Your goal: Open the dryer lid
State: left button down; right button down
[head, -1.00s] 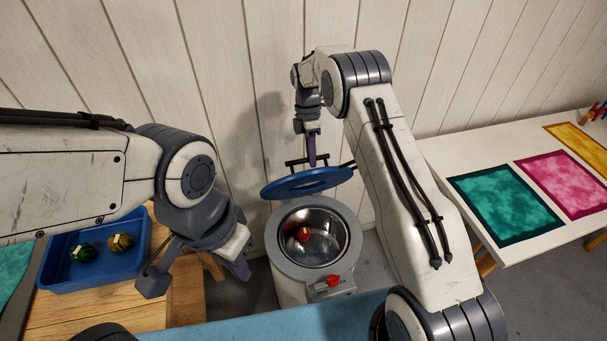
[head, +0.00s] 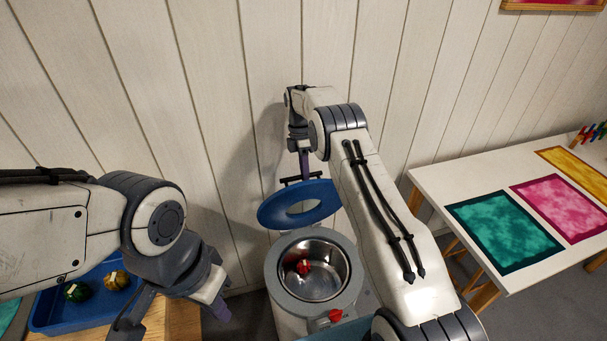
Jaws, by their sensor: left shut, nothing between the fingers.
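The dryer (head: 278,286) is a grey round-topped machine with a steel drum (head: 328,277) inside and a red knob (head: 331,317) at its front. Its blue ring-shaped lid (head: 325,205) stands tilted up at the back, clear of the drum opening. A red bundle (head: 303,267) lies in the drum. My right gripper (head: 305,170) points down at the lid's dark handle bar (head: 293,181); its fingers are mostly hidden, and I cannot tell whether they touch. My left gripper (head: 222,308) is shut and empty, left of the dryer.
A blue tray (head: 52,318) with a green and a gold bundle (head: 117,280) sits on a wooden table at the left. A white table (head: 440,186) at the right holds teal, pink and yellow cloths. The panelled wall is close behind the dryer.

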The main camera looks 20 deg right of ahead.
jog(key=c, duration=0.8)
grip_release()
jog(key=shift+f, duration=0.4)
jog(key=shift+c, duration=0.2)
jog(key=shift+a+r, duration=0.1)
jog(key=shift+r, duration=0.1)
jog(key=shift+w+r, duration=0.15)
jog(key=shift+r, duration=0.25)
jog(key=p+v, duration=0.5)
jog(key=v, duration=0.1)
jog(key=shift+r, duration=0.3)
